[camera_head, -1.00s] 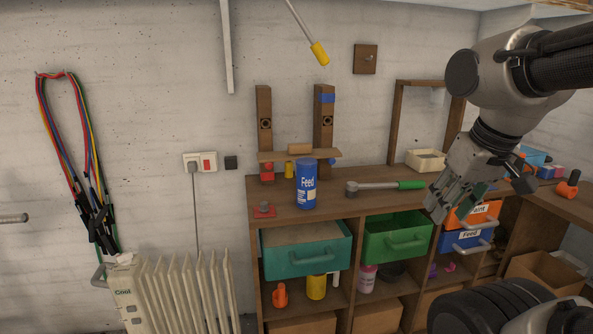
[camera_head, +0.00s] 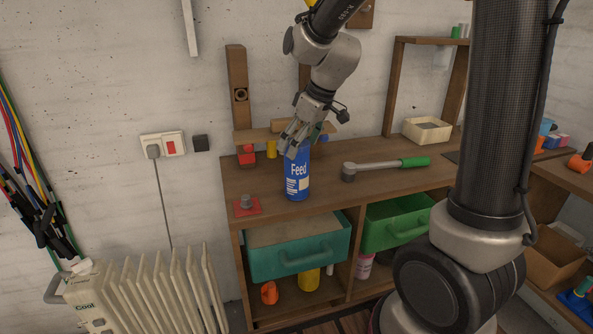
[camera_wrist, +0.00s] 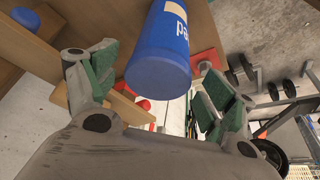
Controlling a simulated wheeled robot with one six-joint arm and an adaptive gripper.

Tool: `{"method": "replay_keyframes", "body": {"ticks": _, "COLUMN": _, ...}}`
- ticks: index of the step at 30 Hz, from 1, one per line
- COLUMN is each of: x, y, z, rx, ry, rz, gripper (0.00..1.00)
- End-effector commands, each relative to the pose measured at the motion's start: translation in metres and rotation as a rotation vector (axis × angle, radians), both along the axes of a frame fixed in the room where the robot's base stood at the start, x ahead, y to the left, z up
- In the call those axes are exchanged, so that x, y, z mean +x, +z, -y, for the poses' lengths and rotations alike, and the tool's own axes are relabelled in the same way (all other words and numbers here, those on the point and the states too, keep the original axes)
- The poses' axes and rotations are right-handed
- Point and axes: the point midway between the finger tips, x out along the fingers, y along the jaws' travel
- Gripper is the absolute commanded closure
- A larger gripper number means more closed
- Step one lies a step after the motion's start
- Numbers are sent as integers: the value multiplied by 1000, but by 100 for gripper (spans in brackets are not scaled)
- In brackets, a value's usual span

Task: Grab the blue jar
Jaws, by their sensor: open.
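The blue jar (camera_head: 297,178), labelled "Feed", stands upright on the wooden workbench top (camera_head: 345,188). My gripper (camera_head: 292,147) is at the jar's upper part in the head view and hides its top. In the wrist view the jar (camera_wrist: 160,62) lies between the two green-padded fingers of my gripper (camera_wrist: 150,92), which are spread apart. The fingers show gaps to the jar on both sides there, and the jar's blue end faces the camera.
A ratchet with a green handle (camera_head: 385,165) lies right of the jar. A red piece with a grey knob (camera_head: 246,205) sits at the left front. A wooden stand (camera_head: 238,95) is behind. Teal (camera_head: 300,250) and green (camera_head: 397,222) drawers are below.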

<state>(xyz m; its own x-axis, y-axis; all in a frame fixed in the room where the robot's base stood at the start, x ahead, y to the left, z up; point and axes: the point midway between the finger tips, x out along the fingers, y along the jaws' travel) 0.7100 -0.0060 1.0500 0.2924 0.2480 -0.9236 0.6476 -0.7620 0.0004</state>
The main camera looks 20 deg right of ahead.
Motion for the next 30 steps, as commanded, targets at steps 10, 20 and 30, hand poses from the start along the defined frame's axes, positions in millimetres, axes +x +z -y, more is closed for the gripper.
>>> {"method": "replay_keyframes", "body": {"ticks": 10, "x": 14, "y": -48, "z": -10, "rx": -1, "ry": -1, "rz": -5, "gripper": 16}}
{"method": "replay_keyframes", "body": {"ticks": 20, "x": 19, "y": -59, "z": -13, "rx": 0, "ry": -2, "rz": -1, "gripper": 16}}
{"method": "replay_keyframes", "body": {"ticks": 30, "x": 18, "y": -59, "z": -13, "rx": 0, "ry": -2, "rz": -1, "gripper": 72}}
